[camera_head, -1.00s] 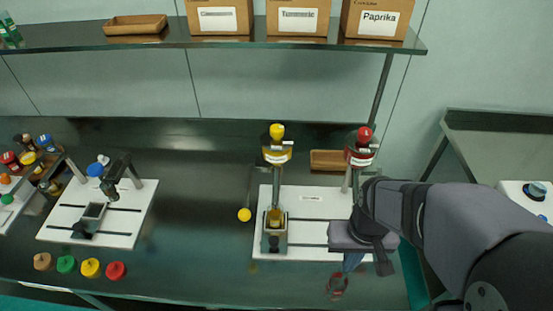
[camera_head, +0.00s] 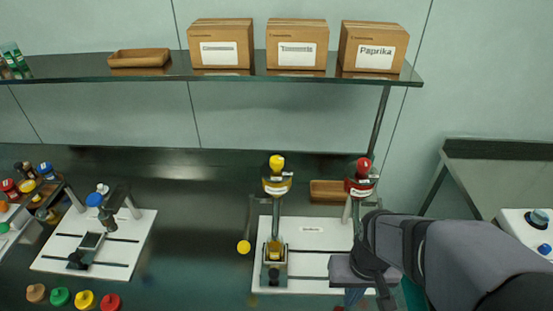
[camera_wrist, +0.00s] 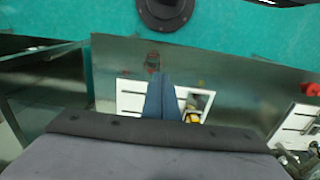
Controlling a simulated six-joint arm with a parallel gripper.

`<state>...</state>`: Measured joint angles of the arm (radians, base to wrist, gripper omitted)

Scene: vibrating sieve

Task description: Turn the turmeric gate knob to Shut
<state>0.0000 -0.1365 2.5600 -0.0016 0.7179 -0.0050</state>
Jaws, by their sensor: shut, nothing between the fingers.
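The turmeric feeder (camera_head: 277,187) is the left one of two on the right-hand station, with a yellow band and a yellow top (camera_head: 277,162). A small pale part (camera_head: 288,176) juts from its right side; I cannot tell whether this is the gate knob or how it is set. Below the feeder, a jar with yellow contents (camera_head: 275,251) stands in a holder on the white board (camera_head: 310,229); yellow shows in the wrist view (camera_wrist: 192,118). My gripper (camera_head: 355,297) is shut and empty, low at the board's front right, apart from the feeder; its blue fingers show in the wrist view (camera_wrist: 160,80).
The red-topped feeder (camera_head: 362,184) stands right of the turmeric one, behind my arm. A yellow lid (camera_head: 244,247) lies left of the board. A wooden tray (camera_head: 327,191) is behind. The shelf (camera_head: 230,76) carries boxes. Open table lies between the two stations.

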